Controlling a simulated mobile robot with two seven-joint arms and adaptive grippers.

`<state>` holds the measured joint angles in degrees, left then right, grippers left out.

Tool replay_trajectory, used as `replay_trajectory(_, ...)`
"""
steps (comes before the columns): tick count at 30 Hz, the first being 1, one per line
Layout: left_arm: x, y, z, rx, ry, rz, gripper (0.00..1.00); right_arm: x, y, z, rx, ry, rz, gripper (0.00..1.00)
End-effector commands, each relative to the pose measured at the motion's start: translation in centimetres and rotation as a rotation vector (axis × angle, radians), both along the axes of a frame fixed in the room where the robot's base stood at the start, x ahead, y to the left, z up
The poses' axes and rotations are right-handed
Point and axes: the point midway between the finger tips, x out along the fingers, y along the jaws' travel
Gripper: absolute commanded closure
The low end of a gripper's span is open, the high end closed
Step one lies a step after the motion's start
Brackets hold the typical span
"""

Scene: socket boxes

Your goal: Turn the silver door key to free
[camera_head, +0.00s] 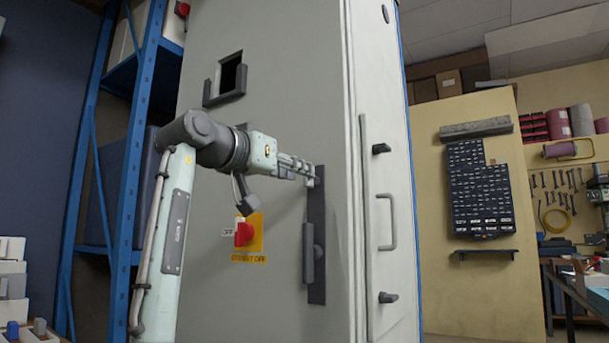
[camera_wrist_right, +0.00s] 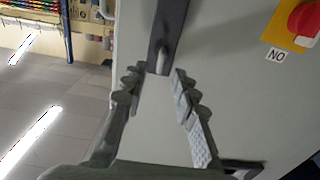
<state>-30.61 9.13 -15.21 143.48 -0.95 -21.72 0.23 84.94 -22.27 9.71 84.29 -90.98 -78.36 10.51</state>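The silver door key (camera_wrist_right: 162,63) sits at the end of a long dark lock plate (camera_wrist_right: 170,18). In the head view the plate (camera_head: 317,215) runs upright down the grey cabinet front. The key is small there and mostly hidden by the fingers. My right gripper (camera_head: 311,172) reaches the top of the plate. In the wrist view its fingers (camera_wrist_right: 157,80) are apart, one on each side of the key, with gaps visible to both. I cannot tell how far the tips reach past the key. My left gripper is not in view.
A red switch knob (camera_head: 243,233) on a yellow plate (camera_head: 259,243) is below my right arm. A dark handle (camera_head: 308,254) is on the lower plate. A square opening with a dark bracket (camera_head: 224,96) is higher up. The cabinet's side door has a grey handle (camera_head: 391,222).

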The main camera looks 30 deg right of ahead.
Motion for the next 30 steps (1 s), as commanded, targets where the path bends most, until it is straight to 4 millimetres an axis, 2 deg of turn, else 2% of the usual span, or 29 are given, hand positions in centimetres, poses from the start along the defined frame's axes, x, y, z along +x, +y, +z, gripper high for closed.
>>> replay_trajectory(3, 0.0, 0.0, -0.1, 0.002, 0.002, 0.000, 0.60, 0.6, -1.6, 0.0, 0.000, 0.000, -0.002, 0.72)
replay_trajectory(6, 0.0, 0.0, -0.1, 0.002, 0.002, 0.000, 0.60, 1.0, -2.5, 0.0, 0.001, 0.001, -0.001, 0.72)
replay_trajectory(16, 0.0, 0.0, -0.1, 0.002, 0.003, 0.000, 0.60, 1.2, -2.9, 0.0, 0.000, 0.000, 0.000, 0.72)
replay_trajectory(17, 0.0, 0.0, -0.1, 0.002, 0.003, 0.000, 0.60, 1.2, -2.9, 0.0, 0.000, 0.001, 0.000, 0.73)
replay_trajectory(24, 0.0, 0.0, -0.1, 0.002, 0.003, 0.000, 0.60, 1.2, -2.9, 0.0, 0.000, 0.001, 0.000, 1.00)
replay_trajectory(30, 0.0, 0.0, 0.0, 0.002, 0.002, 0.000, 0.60, 1.2, -2.9, 0.0, 0.000, 0.000, -0.001, 1.00)
